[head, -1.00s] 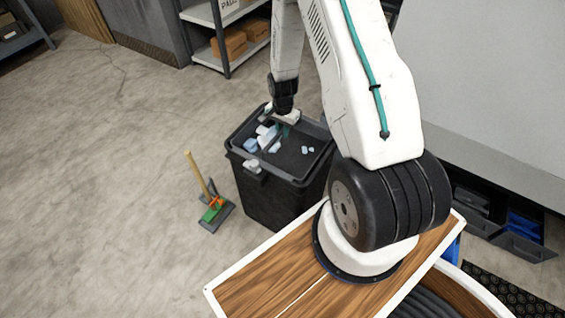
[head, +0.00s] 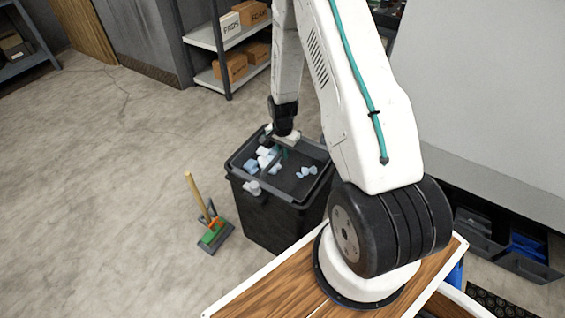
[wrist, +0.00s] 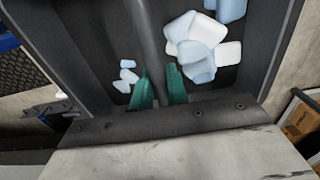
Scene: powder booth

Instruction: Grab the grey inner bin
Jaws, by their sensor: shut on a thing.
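The grey inner bin (head: 318,160) sits in the top of a large black bin (head: 268,222). It holds several crumpled white and pale blue pieces (head: 265,158), most of them on the left. A dark bar (wrist: 147,35) runs across the inner bin. My gripper (head: 283,151) reaches down over the inner bin. In the wrist view its teal fingers (wrist: 160,88) stand on either side of the bar and are shut on it. My wrist hides part of the far rim in the head view.
A broom and green dustpan (head: 213,234) stand on the floor left of the black bin. Shelves with boxes (head: 230,68) are behind. Dark trays (head: 525,262) lie at the right, under a pale panel.

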